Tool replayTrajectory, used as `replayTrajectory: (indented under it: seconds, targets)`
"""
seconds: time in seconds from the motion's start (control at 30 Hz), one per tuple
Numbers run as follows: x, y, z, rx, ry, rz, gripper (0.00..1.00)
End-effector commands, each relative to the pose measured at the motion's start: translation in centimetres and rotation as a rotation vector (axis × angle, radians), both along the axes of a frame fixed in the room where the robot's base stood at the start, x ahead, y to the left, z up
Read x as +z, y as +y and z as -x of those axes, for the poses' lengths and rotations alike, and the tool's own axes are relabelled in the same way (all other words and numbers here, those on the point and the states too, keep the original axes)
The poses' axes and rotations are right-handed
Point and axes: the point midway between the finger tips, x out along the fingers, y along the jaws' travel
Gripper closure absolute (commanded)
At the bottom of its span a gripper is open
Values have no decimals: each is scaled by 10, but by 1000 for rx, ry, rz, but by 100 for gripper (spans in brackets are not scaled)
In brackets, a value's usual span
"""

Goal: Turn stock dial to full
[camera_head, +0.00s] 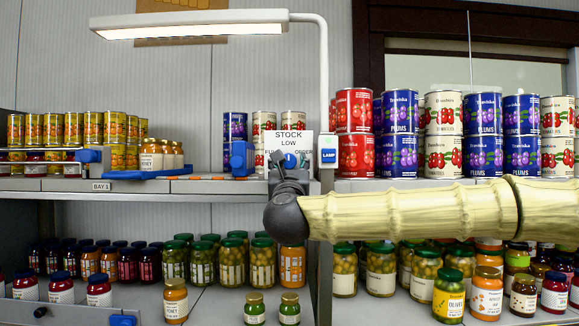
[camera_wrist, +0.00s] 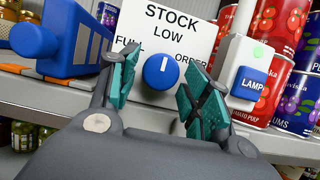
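The stock dial is a round blue knob (camera_wrist: 161,72) with a white pointer mark at its top, toward LOW. It sits on a white panel (camera_wrist: 200,20) lettered STOCK, LOW, FULL on the left and ORDER on the right. In the head view the knob (camera_head: 290,160) shows just above my gripper, which hides part of the panel (camera_head: 297,139). My gripper (camera_wrist: 155,85) is open, its two teal-padded fingers on either side of the knob in the wrist view. Whether the pads touch the knob cannot be told. In the head view my gripper (camera_head: 288,178) is at the shelf edge.
A lamp switch box with a blue LAMP button (camera_wrist: 249,84) stands right of the panel. A blue device (camera_wrist: 68,38) is close on the left. Tins of plums (camera_head: 401,150) stand at right, jars (camera_head: 262,262) below. A lamp arm (camera_head: 323,80) rises behind.

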Motion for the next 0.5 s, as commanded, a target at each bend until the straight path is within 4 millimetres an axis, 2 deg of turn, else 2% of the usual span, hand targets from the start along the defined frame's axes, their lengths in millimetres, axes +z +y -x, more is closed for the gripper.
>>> replayTrajectory:
  seconds: [0.03, 0.17, 0.5]
  targets:
    - [0, 0, 0, 0, 0, 0, 67]
    - [0, 0, 0, 0, 0, 0, 90]
    - [-1, -1, 0, 0, -2, 35, 90]
